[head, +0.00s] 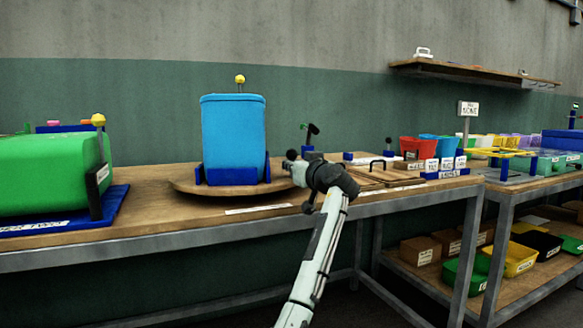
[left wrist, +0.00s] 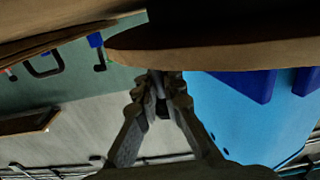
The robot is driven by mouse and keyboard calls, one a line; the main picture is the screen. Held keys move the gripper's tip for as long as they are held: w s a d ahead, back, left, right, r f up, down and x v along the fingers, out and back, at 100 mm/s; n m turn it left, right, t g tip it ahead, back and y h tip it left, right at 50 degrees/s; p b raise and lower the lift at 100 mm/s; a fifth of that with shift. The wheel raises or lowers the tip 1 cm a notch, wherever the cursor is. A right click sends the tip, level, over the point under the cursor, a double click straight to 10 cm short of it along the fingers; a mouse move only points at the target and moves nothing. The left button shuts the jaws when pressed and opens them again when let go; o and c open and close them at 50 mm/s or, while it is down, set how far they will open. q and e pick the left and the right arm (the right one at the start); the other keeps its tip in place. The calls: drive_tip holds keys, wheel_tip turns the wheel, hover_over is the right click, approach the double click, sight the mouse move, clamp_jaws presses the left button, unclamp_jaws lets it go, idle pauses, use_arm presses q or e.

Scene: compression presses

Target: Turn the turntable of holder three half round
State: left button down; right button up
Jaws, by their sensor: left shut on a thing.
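The round wooden turntable (head: 205,187) lies on the bench, with a light blue bin (head: 233,135) upright on it between dark blue brackets (head: 230,175). My left gripper (head: 294,168) is at the turntable's right edge, shut on a small post there. In the left wrist view, which is upside down, the fingers (left wrist: 160,85) close around this dark post (left wrist: 160,90) next to the turntable's rim (left wrist: 230,55). The post is mostly hidden by the fingers. The front label (head: 258,209) is too small to read. My right gripper is out of view.
A green bin (head: 45,172) lies on a blue base (head: 105,210) at the left. Red and blue bins (head: 428,147), wooden lids (head: 380,177) and a dark lever (head: 312,133) stand to the right. A shelf (head: 470,72) hangs on the wall.

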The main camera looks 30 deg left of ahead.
use_arm(q)
drive_tip(key=shift+d+r+t, duration=0.1)
drive_tip(key=shift+r+t, duration=0.2)
drive_tip(key=shift+r, duration=0.45)
drive_tip(key=c, duration=1.6)
unclamp_jaws()
drive_tip(key=shift+d, duration=0.1)
drive_tip(key=shift+s+r, duration=0.1)
drive_tip(key=shift+s, duration=0.05)
drive_tip(key=shift+f, duration=0.25)
drive_tip(key=v, duration=1.2)
drive_tip(key=shift+r, duration=0.1)
